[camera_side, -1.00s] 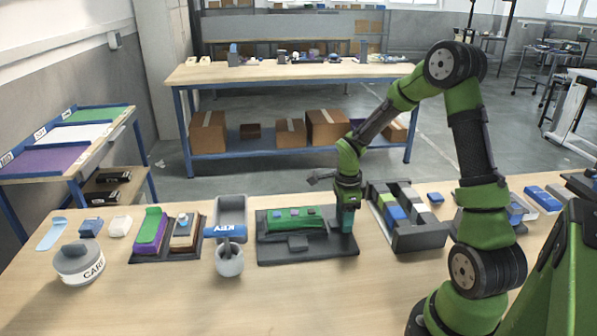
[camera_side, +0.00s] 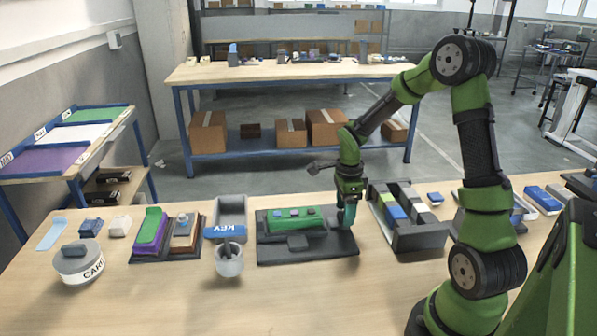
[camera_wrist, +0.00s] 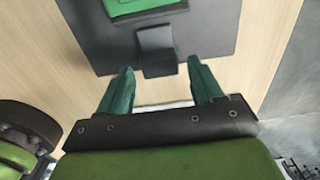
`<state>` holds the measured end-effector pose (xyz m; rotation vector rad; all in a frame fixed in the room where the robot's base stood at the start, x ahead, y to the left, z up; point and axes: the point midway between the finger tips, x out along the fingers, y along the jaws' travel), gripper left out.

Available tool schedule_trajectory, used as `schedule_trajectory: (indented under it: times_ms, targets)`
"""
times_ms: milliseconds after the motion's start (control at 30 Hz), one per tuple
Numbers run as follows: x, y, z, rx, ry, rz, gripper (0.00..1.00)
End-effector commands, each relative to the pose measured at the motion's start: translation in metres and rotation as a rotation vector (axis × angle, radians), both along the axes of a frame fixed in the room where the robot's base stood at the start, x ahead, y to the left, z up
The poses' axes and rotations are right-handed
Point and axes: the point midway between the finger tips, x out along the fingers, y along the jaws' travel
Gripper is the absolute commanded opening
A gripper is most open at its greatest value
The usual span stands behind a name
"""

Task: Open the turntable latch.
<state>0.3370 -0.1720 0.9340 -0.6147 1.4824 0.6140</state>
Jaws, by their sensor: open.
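The turntable fixture is a dark grey plate (camera_side: 290,253) on the bench with a green block (camera_side: 293,219) carrying small coloured pieces. In the wrist view, a dark grey tab (camera_wrist: 156,48), apparently the latch, stands on the plate beside the green block (camera_wrist: 140,6). My gripper (camera_side: 349,216) is at the right end of the plate. In the wrist view, my gripper (camera_wrist: 160,72) is open with teal fingers to either side of the tab's near end. I cannot tell whether they touch it.
A grey tray of coloured blocks (camera_side: 418,235) stands close on the right of my gripper. A blue KEY piece (camera_side: 226,232) with a grey cup (camera_side: 229,262) is left of the plate. A round CARE container (camera_side: 78,265) is farther left. The front bench is clear.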

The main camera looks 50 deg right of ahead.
Motion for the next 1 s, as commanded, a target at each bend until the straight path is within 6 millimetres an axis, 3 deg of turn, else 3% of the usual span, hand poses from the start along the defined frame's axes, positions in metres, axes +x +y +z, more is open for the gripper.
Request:
schedule_trajectory:
  times_ms: [433, 1000]
  targets:
    - [0.000, 0.000, 0.039, -0.001, -0.001, 0.000, 0.66]
    - [0.000, 0.000, 0.043, 0.001, -0.001, -0.001, 0.66]
